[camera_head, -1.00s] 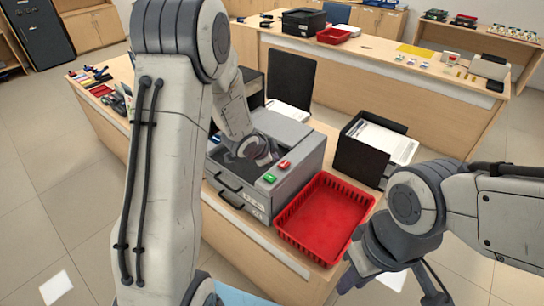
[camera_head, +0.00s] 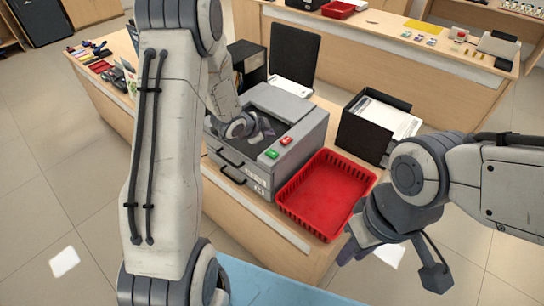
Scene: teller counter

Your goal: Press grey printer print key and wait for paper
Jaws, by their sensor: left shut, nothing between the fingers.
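The grey printer (camera_head: 300,138) stands on the wooden counter in the head view. A green key (camera_head: 271,154) and a red key (camera_head: 285,141) sit on its top near the front right corner. My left gripper (camera_head: 268,132) is shut and empty, low over the printer's dark recessed top, just behind and left of the two keys. It looks apart from the keys; whether it touches the printer I cannot tell. No paper shows coming out of the printer. My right gripper (camera_head: 349,245) hangs in front of the counter, right of the red tray; its fingers are unclear.
A red tray (camera_head: 327,192) stands close right of the printer. A black paper holder (camera_head: 362,139) with white sheets is behind it. Pens and small items lie at the counter's far left end.

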